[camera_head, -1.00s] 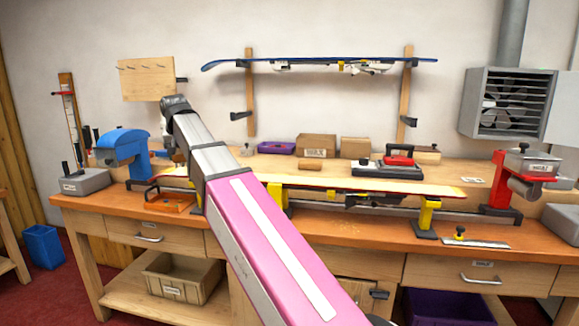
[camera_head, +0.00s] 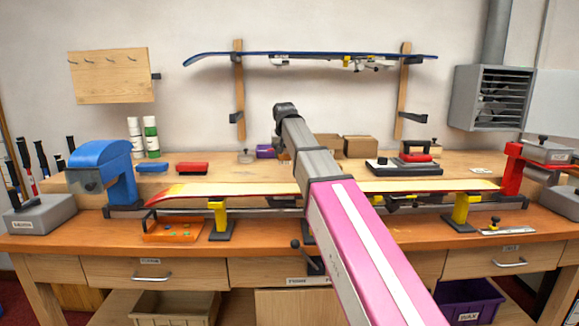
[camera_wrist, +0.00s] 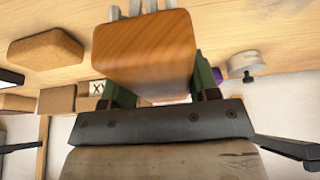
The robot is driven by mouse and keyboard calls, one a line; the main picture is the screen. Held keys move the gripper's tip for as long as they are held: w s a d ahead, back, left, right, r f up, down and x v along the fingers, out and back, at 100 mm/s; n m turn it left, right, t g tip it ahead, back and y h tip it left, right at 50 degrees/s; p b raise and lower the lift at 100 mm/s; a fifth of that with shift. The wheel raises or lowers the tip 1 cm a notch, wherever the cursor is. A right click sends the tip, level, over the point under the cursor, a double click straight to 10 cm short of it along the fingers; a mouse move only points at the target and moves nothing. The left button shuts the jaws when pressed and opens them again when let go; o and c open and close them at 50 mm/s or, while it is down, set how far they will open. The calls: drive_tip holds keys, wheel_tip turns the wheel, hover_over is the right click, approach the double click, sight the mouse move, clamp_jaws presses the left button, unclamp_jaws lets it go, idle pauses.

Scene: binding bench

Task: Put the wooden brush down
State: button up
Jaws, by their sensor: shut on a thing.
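The wooden brush (camera_wrist: 145,50) fills the upper middle of the wrist view, with its smooth orange-brown wood block facing me. My gripper (camera_wrist: 160,82) is shut on it, with green fingers at its two sides. Pale upright strips show past its top edge; I cannot tell if they are bristles. The pale wooden bench surface lies beyond, and I cannot tell whether the brush touches it. In the head view my arm hides the brush and gripper.
A cork-coloured block (camera_wrist: 45,52) and a small round grey object (camera_wrist: 245,64) lie near the brush. Cardboard boxes (camera_head: 360,147) and a purple box (camera_head: 265,152) stand at the back. A ski (camera_head: 270,190) lies across the supports in front. The raised shelf has bare wood around (camera_head: 225,178).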

sight(288, 173)
drive_tip(key=w, duration=0.1)
drive_tip(key=w+d+f, duration=0.1)
drive_tip(key=w+f, duration=0.1)
drive_tip(key=shift+w+d+f, duration=0.1)
drive_tip(key=shift+w+d, duration=0.05)
drive_tip(key=shift+d, duration=0.15)
drive_tip(key=shift+a+f, duration=0.1)
drive_tip(key=shift+f, duration=1.85)
drive_tip(key=o, duration=0.8)
drive_tip(key=shift+f, duration=0.1)
drive_tip(key=shift+o, duration=0.2)
drive_tip(key=v, duration=1.2)
